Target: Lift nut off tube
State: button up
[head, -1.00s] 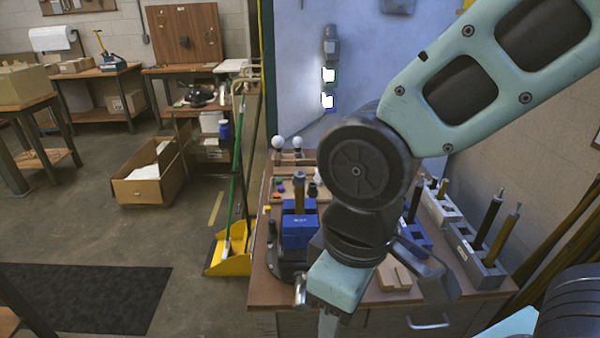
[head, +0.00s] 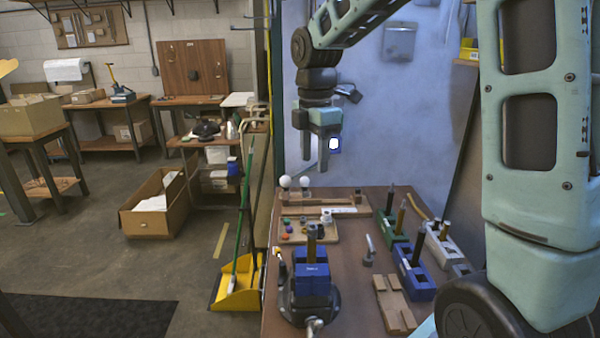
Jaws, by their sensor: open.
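A short brass-coloured tube (head: 311,245) stands upright in a blue vise (head: 312,279) near the left side of the table. A darker, wider piece shows around its top; it is too small to tell for certain whether this is the nut. My gripper (head: 315,163) points down, open and empty, in front of the pale back panel. In the picture it is well above the tube, with a clear gap between them.
The wooden table (head: 352,285) also holds a parts board (head: 300,228) with small coloured pieces and two white bulbs behind. At right stand blue (head: 415,282) and green (head: 390,228) holders with upright rods, and a wooden block (head: 394,305). Bare tabletop lies right of the vise.

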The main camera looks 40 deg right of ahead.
notch_tip(320, 180, down, 17)
jog(key=p, duration=0.3)
jog(key=shift+p, duration=0.3)
grip_shut()
jog(key=shift+r+p, duration=0.85)
dwell(0.6)
jog(key=shift+r+p, duration=1.45)
jog(key=shift+r+p, duration=1.85)
jog(key=shift+r, duration=0.2)
